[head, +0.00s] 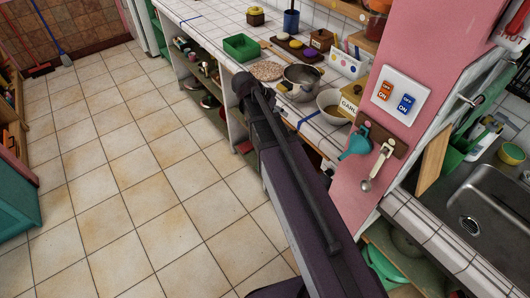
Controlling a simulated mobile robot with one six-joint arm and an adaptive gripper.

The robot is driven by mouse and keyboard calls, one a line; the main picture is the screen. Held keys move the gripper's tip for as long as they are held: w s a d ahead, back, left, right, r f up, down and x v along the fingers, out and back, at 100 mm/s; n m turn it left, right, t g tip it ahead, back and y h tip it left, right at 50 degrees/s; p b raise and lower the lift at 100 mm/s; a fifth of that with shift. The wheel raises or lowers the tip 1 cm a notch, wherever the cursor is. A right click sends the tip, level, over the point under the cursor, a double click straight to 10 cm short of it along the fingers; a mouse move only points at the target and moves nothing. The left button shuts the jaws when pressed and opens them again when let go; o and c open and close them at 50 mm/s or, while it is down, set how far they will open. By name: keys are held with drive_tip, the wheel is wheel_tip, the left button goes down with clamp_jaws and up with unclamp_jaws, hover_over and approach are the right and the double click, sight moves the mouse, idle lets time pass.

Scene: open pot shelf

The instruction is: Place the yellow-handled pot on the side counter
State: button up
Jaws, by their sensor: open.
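A steel pot (302,76) stands on the white tiled counter (215,15), just past the end of my visible arm. A handle reaches out to its left, but I cannot make out its colour. Several pots and dishes (208,72) sit on the open shelf under this counter; they are small, partly shaded and partly hidden. No yellow handle can be told clearly on any pot. My arm rises through the middle and covers part of the counter front and shelf. My gripper is not in view.
A pink pillar (365,165) with hanging utensils and a steel sink (490,205) are at right. The tiled floor (130,170) at left is clear.

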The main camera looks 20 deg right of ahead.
drive_tip(key=s+a+f+n+y, duration=0.4)
drive_tip(key=s+a+n+y, duration=0.3)
drive_tip(key=s, duration=0.6)
drive_tip(key=a+n, duration=0.2)
drive_tip(key=n, duration=0.1)
drive_tip(key=shift+s+f+n+y, duration=0.2)
drive_tip(key=shift+n+y, duration=0.1)
drive_tip(key=shift+y, duration=0.1)
